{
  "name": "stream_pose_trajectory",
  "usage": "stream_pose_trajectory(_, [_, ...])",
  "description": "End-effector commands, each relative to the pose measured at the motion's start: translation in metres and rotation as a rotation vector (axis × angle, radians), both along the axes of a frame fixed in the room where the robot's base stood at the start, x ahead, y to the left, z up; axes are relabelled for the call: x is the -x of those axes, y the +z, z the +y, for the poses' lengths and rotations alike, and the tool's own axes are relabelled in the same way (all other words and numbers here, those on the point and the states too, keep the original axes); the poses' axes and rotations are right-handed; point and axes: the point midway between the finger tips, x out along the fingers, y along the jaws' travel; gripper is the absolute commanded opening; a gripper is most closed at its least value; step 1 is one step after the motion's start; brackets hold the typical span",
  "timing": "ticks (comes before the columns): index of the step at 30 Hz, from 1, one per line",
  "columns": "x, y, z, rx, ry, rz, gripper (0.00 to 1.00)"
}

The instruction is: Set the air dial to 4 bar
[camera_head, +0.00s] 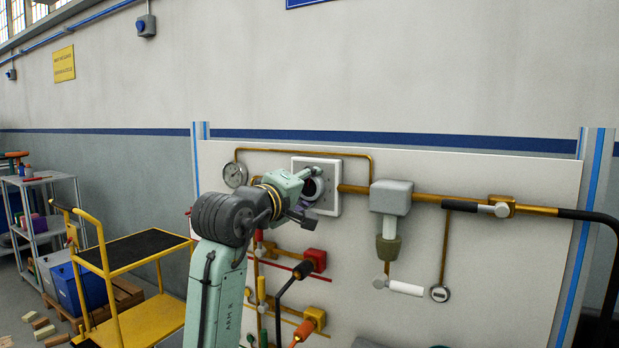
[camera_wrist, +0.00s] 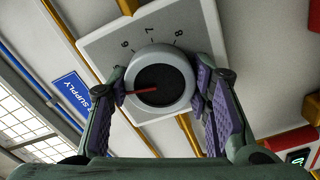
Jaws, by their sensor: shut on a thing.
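The air dial is a round grey knob with a dark face (camera_wrist: 160,84) on a square white plate (camera_wrist: 95,45). A red pointer line runs from its face to the left and slightly down in the wrist view. The numbers 6, 7 and 8 show above the knob; the marking at the pointer's end is hidden by the left finger. My gripper (camera_wrist: 161,88) is shut on the knob, with a purple pad on each side. In the head view, my gripper (camera_head: 305,190) covers much of the knob in front of the plate (camera_head: 330,204).
A round gauge (camera_head: 235,175) is left of the dial. A grey valve block (camera_head: 391,197) and brass pipes are to the right. Red-handled and orange-handled fittings (camera_head: 316,260) sit below. A yellow cart (camera_head: 150,250) stands left of my arm.

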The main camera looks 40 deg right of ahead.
Motion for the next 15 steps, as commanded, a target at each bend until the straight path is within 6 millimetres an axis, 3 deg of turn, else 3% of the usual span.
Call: stream_pose_trajectory(15, [0.0001, -0.001, -0.0004, 0.076, -0.001, 0.187, 0.17])
